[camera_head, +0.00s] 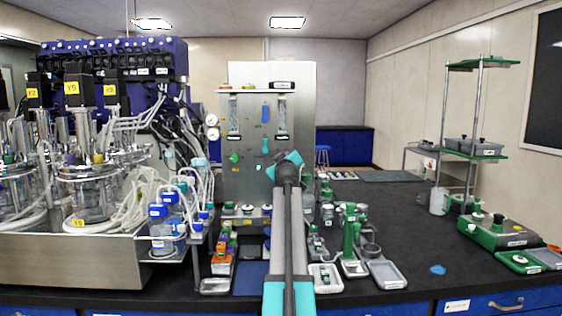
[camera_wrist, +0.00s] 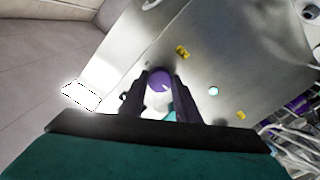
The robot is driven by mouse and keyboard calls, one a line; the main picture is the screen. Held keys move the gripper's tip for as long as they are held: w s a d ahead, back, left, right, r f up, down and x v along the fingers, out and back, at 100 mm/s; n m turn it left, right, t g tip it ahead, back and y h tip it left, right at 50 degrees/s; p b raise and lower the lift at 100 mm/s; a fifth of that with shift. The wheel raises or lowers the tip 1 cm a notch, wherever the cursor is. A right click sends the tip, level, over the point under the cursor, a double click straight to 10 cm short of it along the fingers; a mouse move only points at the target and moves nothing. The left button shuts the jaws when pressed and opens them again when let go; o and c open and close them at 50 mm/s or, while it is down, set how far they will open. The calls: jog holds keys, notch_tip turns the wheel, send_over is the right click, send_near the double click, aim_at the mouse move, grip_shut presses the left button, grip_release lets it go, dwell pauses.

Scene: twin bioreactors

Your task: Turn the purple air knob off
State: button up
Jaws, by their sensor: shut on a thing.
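In the wrist view the purple air knob (camera_wrist: 159,79) is a round knob with a white mark on its face, on the metal panel (camera_wrist: 215,60). My gripper (camera_wrist: 160,86) has its two dark fingers on either side of the knob, shut on it. In the head view my arm reaches up to the front of the steel panel (camera_head: 300,100). There my arm hides the knob and my fingertips.
The bioreactor vessels (camera_head: 90,190) with tubing stand at the left. A green knob (camera_head: 233,158) is on the panel left of my arm. Small trays and green stands (camera_head: 350,235) crowd the bench right of my arm. The black bench top (camera_head: 410,230) is clearer farther right.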

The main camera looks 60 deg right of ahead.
jog(key=shift+s+d+r, duration=0.1)
jog(key=shift+r, duration=0.1)
jog(key=o, duration=1)
jog(key=shift+d+f, duration=0.1)
jog(key=shift+f, duration=0.05)
jog(key=shift+o, duration=0.2)
jog(key=shift+a+f, duration=0.1)
jog(key=shift+a, duration=0.15)
jog(key=v, duration=1.3)
jog(key=shift+a, duration=0.25)
jog(key=shift+s, duration=0.2)
